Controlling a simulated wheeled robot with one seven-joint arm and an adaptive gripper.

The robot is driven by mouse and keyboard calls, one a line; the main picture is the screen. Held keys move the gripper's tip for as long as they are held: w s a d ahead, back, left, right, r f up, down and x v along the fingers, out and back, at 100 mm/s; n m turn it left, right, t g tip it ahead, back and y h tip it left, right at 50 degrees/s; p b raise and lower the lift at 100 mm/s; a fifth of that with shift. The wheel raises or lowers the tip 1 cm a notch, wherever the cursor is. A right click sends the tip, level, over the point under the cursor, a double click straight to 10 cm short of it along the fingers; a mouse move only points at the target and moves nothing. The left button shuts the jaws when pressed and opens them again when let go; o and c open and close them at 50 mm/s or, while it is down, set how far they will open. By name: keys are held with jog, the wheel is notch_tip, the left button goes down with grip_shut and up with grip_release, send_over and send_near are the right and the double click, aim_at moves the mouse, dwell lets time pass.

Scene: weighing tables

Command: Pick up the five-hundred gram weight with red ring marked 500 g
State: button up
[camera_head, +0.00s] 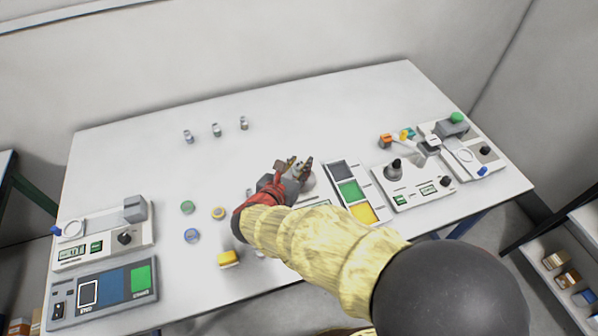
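My gripper (298,163) is over the middle of the white table, at the end of my arm in its yellow sleeve and red cuff. Its fingertips point toward the back of the table; their gap is too small to judge. A grey rounded thing (309,181) shows right beside the gripper, partly covered by it. Three small grey cylinders stand in a row at the back left: a left one (188,137), a middle one (216,130) and a right one (243,123). I cannot make out a red ring or a 500 g mark on any of them.
Green (187,207), yellow (218,213) and blue (192,236) round pieces lie left of my arm, with a yellow block (228,259) nearer the front. A colour-panel tray (338,165) and a knobbed device (411,188) stand right. The table's back middle is clear.

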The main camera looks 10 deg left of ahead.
grip_shut()
dwell(0.3)
jog(key=shift+r, duration=0.15)
